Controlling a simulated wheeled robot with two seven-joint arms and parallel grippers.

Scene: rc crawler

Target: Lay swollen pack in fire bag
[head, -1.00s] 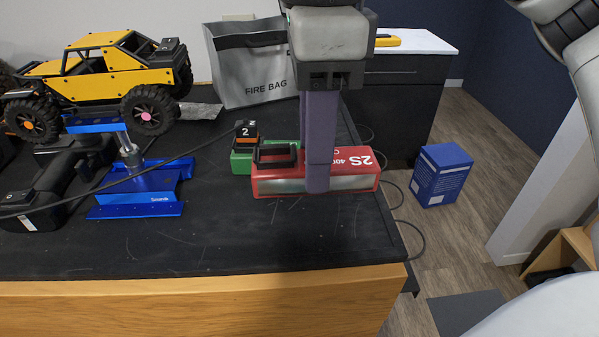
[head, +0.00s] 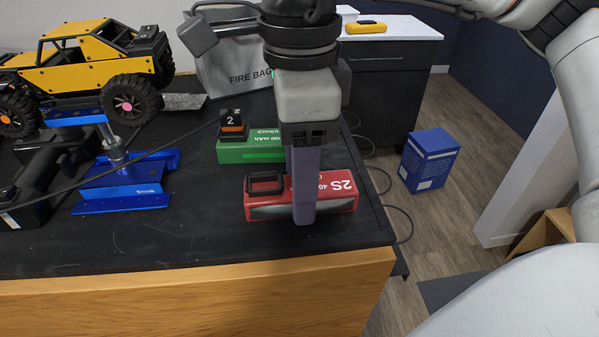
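The red 2S pack (head: 338,192), with a bare silver side and a black lead or clip at its left end, is near the front right of the black bench mat. My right gripper (head: 305,222) points down over it, with a finger across its near side; it appears shut on the pack. The far finger is hidden. I cannot tell if the pack touches the mat. The grey fire bag (head: 229,60) stands upright at the back, partly hidden by my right arm. A green pack (head: 245,152) lies behind the red one. My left gripper is not in view.
A black block marked 2 (head: 232,122) is by the green pack. A blue stand (head: 125,185) is at left, under a yellow crawler (head: 75,52). A thin cable crosses the mat. A blue box (head: 428,160) sits on the floor at right.

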